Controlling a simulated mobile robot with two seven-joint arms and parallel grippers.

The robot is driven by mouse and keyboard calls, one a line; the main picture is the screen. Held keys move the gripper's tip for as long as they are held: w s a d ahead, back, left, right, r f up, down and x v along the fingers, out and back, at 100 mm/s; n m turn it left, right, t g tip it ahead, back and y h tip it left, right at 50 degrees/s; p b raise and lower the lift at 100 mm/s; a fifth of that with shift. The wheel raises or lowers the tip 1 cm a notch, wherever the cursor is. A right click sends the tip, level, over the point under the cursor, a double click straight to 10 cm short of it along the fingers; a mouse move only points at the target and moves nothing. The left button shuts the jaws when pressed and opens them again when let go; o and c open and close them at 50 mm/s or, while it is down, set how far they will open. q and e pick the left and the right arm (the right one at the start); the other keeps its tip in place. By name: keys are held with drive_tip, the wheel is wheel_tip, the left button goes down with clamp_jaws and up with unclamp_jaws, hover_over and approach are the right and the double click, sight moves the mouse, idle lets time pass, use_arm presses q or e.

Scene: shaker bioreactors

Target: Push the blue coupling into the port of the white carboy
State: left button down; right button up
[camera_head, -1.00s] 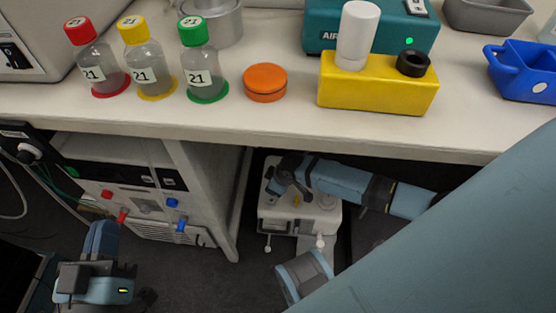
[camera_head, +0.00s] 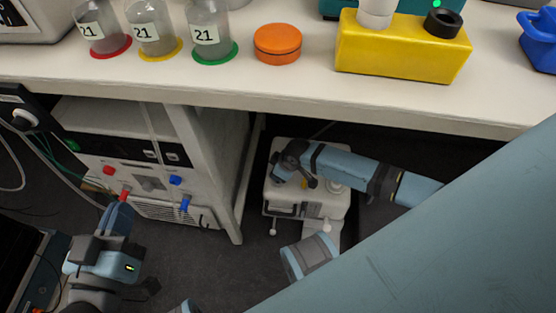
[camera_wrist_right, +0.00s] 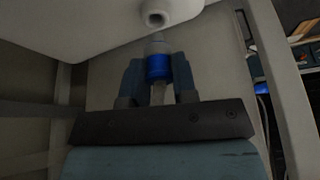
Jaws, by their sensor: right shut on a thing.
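The blue coupling (camera_wrist_right: 158,67) is between the two fingers of my right gripper (camera_wrist_right: 157,75) in the right wrist view, its grey tip pointing up. The round port (camera_wrist_right: 155,18) of the white carboy (camera_wrist_right: 75,25) is just above the tip. They look nearly in line, but I cannot tell whether they touch. In the head view a white body under the bench, possibly the carboy (camera_head: 330,203), is partly covered by my right arm; the coupling is not distinguishable there. My left gripper (camera_head: 118,218) is at the lower left near a cabinet; its finger opening is unclear.
The bench edge (camera_head: 300,108) overhangs the space. A cabinet (camera_head: 140,195) with red and blue connectors stands at the left, with cables beside it. Bottles (camera_head: 207,30), an orange lid (camera_head: 277,43) and a yellow block (camera_head: 400,50) stand on the bench. Dark floor between is clear.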

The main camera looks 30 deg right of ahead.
drive_tip(key=shift+f+b, duration=0.4)
drive_tip(key=shift+f, duration=0.1)
use_arm(q)
drive_tip(key=shift+f+g, duration=0.5)
drive_tip(key=shift+f, duration=0.35)
drive_tip(key=shift+r+p, duration=0.45)
drive_tip(key=shift+p, duration=0.05)
drive_tip(key=shift+f, duration=0.15)
use_arm(e)
drive_tip(key=shift+f, duration=1.15)
idle(0.5)
drive_tip(key=o, duration=1)
drive_tip(key=shift+o, duration=0.2)
